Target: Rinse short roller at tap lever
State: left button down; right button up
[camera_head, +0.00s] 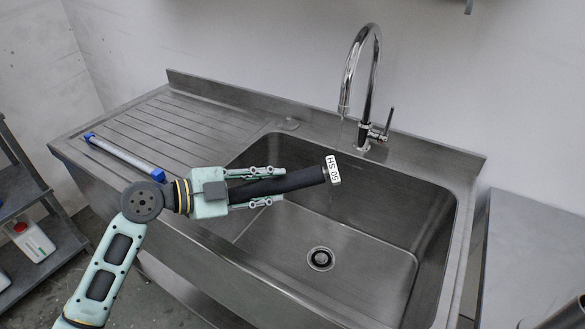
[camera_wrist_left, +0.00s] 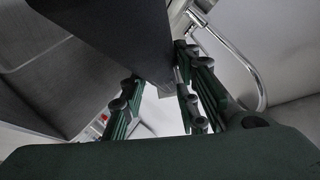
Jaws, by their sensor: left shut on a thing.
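My left gripper (camera_head: 272,186) is shut on the short roller (camera_head: 308,178), a black cylinder with a white end label. The roller lies roughly level over the sink basin (camera_head: 385,235), its labelled end pointing right, below and slightly left of the tap's spout. The chrome tap (camera_head: 376,60) arches up from the sink's back edge. Its tap lever (camera_head: 388,122) sticks up at the right of its base. In the left wrist view the dark roller (camera_wrist_left: 100,35) fills the upper middle between the fingers (camera_wrist_left: 165,100), and the tap (camera_wrist_left: 250,65) shows at right.
A second roller, silver with blue ends (camera_head: 122,157), lies on the ribbed drainboard (camera_head: 170,125) at left. A drain (camera_head: 320,258) sits in the basin floor. A shelf with a white container (camera_head: 33,242) stands at far left, and a grey table (camera_head: 535,240) at right.

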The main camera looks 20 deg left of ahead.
pick_arm(q)
jog(key=shift+r, duration=0.15)
jog(key=s+r, duration=0.1)
jog(key=s+a+r, duration=0.1)
jog(key=s, duration=0.1)
jog(key=s+r, duration=0.1)
jog(key=r, duration=0.1)
jog(key=shift+s+a, duration=0.35)
jog(key=shift+s, duration=0.05)
jog(key=shift+f, duration=0.1)
